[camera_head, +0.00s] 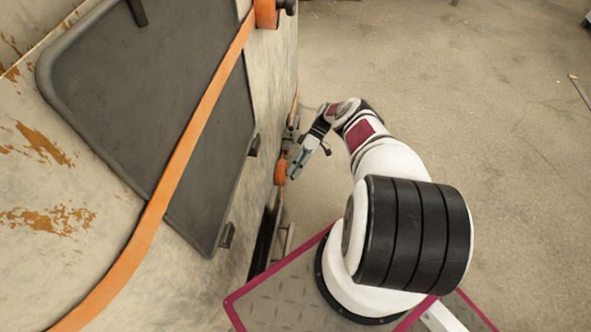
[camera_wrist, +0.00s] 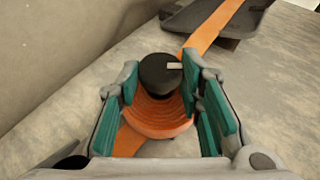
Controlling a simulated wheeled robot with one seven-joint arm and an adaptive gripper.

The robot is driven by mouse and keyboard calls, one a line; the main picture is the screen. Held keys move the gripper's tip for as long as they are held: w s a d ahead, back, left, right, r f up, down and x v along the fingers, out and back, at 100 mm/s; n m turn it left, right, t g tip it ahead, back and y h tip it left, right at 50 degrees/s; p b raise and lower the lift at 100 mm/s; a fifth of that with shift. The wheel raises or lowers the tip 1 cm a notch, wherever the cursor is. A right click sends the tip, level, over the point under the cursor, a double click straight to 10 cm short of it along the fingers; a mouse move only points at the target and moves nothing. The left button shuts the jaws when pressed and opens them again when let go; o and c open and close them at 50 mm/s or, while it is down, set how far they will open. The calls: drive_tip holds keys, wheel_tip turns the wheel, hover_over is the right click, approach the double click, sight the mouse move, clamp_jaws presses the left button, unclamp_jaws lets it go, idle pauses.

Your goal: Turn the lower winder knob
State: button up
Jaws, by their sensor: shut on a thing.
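The lower winder knob (camera_wrist: 160,74) is a black round knob with a pale mark on its right side, seen in the wrist view. It sits on an orange winder (camera_wrist: 158,113) wound with orange strap, which also shows in the head view (camera_head: 281,171). My gripper (camera_wrist: 163,92) has its teal-padded fingers on both sides of the knob and is shut on it. In the head view my gripper (camera_head: 297,168) is beside the winder, low on the wall's right side. The knob itself is too small to tell in that view.
An orange strap (camera_head: 180,165) runs diagonally over dark panels (camera_head: 150,80) on the worn pale wall (camera_head: 40,190). An upper orange winder (camera_head: 266,14) with a dark knob (camera_head: 287,6) is at the top. The concrete floor (camera_head: 480,100) to the right is mostly clear.

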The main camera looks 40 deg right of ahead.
drive_tip(key=shift+s, duration=0.15)
drive_tip(key=o, duration=1.2)
drive_tip(key=shift+c, duration=0.2)
drive_tip(key=shift+r, duration=0.15)
drive_tip(key=shift+w+r, duration=0.2)
drive_tip(key=shift+r, duration=0.25)
drive_tip(key=shift+s+r, duration=0.15)
drive_tip(key=shift+r, duration=4.25)
